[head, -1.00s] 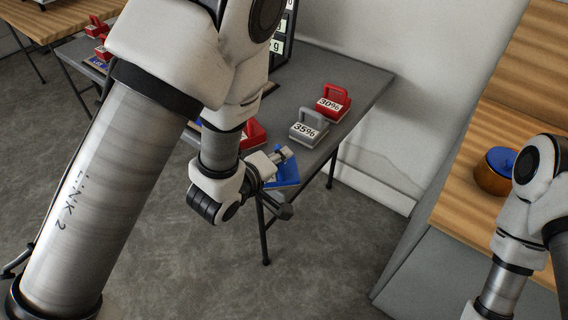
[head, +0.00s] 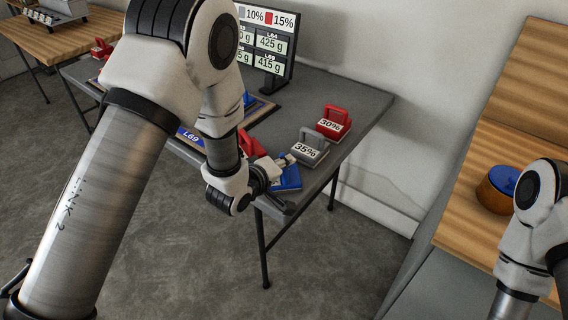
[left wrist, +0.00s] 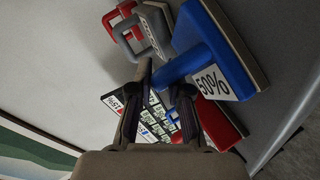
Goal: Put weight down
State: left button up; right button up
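A blue weight (head: 287,179) is at the front right edge of the grey table (head: 352,100). In the left wrist view the blue weight (left wrist: 205,45) shows a "50%" label, and its handle lies between my fingertips. My left gripper (head: 287,162) appears shut on that handle; it also shows in the left wrist view (left wrist: 163,85). I cannot tell whether the weight's base touches the table. My right arm shows at the right, but its gripper is out of view.
A grey 35% weight (head: 309,148) and a red 30% weight (head: 333,122) stand just behind. Another red weight (head: 252,146) is partly hidden by my left arm. A display screen (head: 268,50) stands at the back. The table's right rear is clear.

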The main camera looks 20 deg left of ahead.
pick_arm(q)
jog(key=shift+o, duration=1)
jog(key=shift+r, duration=0.25)
jog(key=p+v, duration=0.7)
jog(key=v, duration=0.5)
jog(key=s+a+f+m+g+y, duration=0.1)
jog(key=s+a+f+m+g, duration=0.2)
jog(key=s+f, duration=0.4)
jog(key=s+f+m+g+y, duration=0.1)
jog(key=s+f+m+g, duration=0.1)
jog(key=s+f+g, duration=0.5)
jog(key=s+a+f+m+g+y, duration=0.1)
jog(key=s+f+m+g, duration=0.2)
jog(key=s+f, duration=0.5)
jog(key=shift+s+a+f+m, duration=0.25)
jog(key=shift+s+a+m, duration=0.15)
jog(key=shift+s+m, duration=0.55)
